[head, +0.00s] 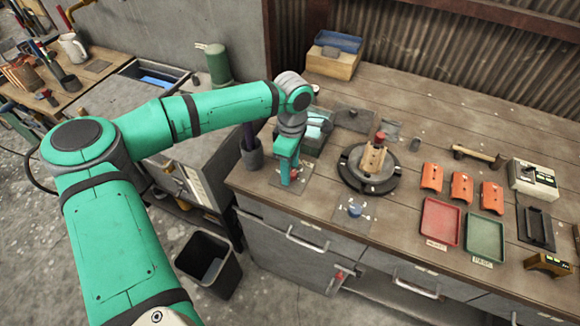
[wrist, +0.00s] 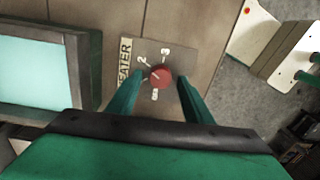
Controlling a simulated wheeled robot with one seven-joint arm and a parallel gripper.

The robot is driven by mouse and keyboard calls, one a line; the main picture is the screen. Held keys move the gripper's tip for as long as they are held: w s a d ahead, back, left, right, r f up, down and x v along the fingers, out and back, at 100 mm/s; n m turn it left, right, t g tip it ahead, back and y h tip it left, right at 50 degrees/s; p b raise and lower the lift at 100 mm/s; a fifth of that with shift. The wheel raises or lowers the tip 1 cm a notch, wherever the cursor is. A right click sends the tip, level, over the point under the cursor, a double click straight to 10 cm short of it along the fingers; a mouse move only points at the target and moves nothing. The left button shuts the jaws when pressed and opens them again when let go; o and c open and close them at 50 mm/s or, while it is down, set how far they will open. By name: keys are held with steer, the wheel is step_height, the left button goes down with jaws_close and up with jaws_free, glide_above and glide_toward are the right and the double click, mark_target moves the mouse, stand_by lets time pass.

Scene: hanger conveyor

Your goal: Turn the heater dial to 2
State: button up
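The heater dial is a small round red knob (wrist: 161,77) on a grey plate (wrist: 181,52) lettered HEATER in the wrist view. The marks 2 and 3 show on its far side, and a smaller mark sits on its near side. A pale line on the knob seems to slant toward the 2, but it is too small to be sure. My gripper (wrist: 161,80) is over the plate with one finger on each side of the knob and gaps visible. In the head view my gripper (head: 287,178) points down at the plate (head: 292,195) and hides the knob.
A teal-topped box (head: 318,128) stands close beside the heater plate. A dark cup with rods (head: 251,153) is to its left. A blue knob plate (head: 355,210) and a round black fixture (head: 369,171) are to the right. Red (head: 440,220) and green (head: 485,236) trays lie farther right.

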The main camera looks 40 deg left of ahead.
step_height(320, 180, up, 11)
steer(key=shift+w, duration=0.3)
steer(key=shift+f, duration=0.15)
stand_by(0.6)
